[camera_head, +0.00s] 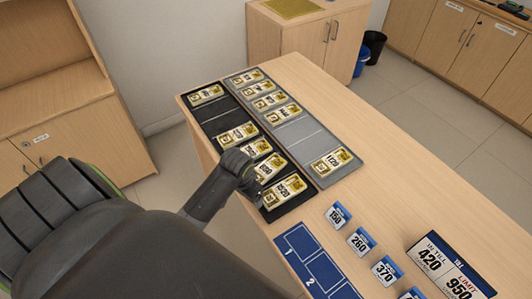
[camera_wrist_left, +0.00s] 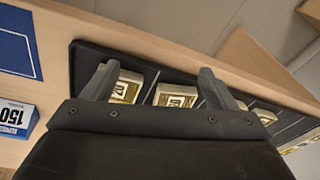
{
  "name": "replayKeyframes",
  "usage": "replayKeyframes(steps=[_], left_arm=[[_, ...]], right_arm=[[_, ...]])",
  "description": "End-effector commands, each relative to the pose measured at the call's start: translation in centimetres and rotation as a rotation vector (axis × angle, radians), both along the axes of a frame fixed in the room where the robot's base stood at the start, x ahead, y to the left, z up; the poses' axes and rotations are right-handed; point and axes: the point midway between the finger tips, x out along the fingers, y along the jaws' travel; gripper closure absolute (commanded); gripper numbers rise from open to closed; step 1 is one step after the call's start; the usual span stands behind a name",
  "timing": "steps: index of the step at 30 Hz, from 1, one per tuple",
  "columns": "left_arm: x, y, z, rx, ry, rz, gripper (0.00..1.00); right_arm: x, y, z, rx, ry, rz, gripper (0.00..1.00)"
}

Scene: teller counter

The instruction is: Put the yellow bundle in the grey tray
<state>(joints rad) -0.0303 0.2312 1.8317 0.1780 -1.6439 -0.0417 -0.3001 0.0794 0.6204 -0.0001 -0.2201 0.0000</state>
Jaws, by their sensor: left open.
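Several similar yellow bundles with white printed labels lie in two slotted trays; I cannot tell which one the task names. In the head view the black tray (camera_head: 218,121) holds several, including a near one (camera_head: 287,190) and a far one (camera_head: 205,94). The grey tray (camera_head: 300,138) beside it holds several at its far end and one (camera_head: 331,162) at its near end. My left gripper (camera_head: 251,186) is over the black tray's near part. In the left wrist view its fingers (camera_wrist_left: 158,88) are apart, with a bundle (camera_wrist_left: 176,95) showing between them. My right gripper is not in view.
The grey tray has bare slots in its middle. Nearer on the counter (camera_head: 400,180) are a blue numbered mat (camera_head: 303,262), several small number cards (camera_head: 338,214) and a larger sign (camera_head: 448,268). The counter right of the grey tray is clear.

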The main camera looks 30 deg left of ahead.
Motion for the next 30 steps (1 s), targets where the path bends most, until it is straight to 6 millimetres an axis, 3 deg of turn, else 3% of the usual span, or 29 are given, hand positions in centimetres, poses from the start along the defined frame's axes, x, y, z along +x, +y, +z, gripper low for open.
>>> replayKeyframes(steps=[5, 9, 13, 18, 23, 30], left_arm=[[5.5, 0.4, 3.2, -0.008, 0.039, -0.037, 0.20], [10.1, 0.7, 7.3, -0.018, 0.083, -0.068, 0.20], [13.3, 0.9, 11.0, -0.029, 0.121, -0.088, 0.20], [15.5, 1.1, 14.3, -0.039, 0.149, -0.104, 0.20], [15.9, 1.1, 14.6, -0.043, 0.159, -0.108, 0.20], [15.9, 1.1, 11.7, -0.043, 0.158, -0.108, 0.20]], right_arm=[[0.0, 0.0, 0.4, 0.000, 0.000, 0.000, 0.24], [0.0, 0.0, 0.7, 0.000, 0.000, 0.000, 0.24], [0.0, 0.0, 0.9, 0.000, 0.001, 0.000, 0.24], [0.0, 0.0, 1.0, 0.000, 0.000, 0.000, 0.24], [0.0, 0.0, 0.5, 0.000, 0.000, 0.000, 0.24], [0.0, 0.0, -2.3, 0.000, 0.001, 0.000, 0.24]])
